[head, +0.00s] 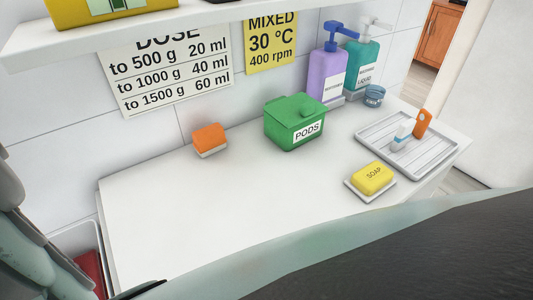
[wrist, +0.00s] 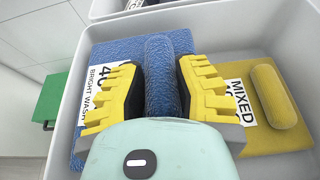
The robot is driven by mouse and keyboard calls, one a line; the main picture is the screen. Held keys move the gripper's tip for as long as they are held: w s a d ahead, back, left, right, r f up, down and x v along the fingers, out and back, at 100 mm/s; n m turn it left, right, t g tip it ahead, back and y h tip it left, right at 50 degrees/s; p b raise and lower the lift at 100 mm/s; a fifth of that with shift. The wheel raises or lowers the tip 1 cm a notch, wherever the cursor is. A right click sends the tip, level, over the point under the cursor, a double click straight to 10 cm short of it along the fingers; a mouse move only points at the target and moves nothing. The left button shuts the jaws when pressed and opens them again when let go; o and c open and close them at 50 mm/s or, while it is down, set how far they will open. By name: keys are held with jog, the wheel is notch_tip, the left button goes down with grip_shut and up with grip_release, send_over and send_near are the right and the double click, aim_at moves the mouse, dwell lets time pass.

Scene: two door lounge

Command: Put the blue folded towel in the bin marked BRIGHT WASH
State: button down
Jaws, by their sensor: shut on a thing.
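My gripper (wrist: 158,85) has yellow toothed fingers, shut on the raised roll of the blue folded towel (wrist: 118,48). The towel carries a white label reading 40 and BRIGHT WASH. It is inside a light grey tub (wrist: 63,120); I cannot tell whether it rests on the bottom or hangs clear. A yellow folded towel (wrist: 262,98) with a MIXED label lies to its right in the same tub. I see no label on the tub itself that marks it as the BRIGHT WASH bin. The gripper's fingers are not in the head view.
The head view shows a white counter with a green PODS box (head: 292,125), an orange sponge (head: 209,138), yellow soap (head: 373,177), pump bottles and a grey tray (head: 425,158). A light bin (head: 78,232) with something red stands low left. A green object (wrist: 50,103) is outside the tub.

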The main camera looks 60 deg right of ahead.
jog(key=c, duration=0.8)
grip_release()
jog(key=shift+s+d+f, duration=0.15)
jog(key=shift+s+f, duration=0.05)
jog(key=shift+f, duration=0.55)
jog(key=shift+r, duration=0.3)
jog(key=shift+r+p, duration=0.5)
jog(key=shift+r, duration=0.05)
jog(key=v, duration=1.2)
jog(key=shift+w+r, duration=0.1)
jog(key=shift+r, duration=0.15)
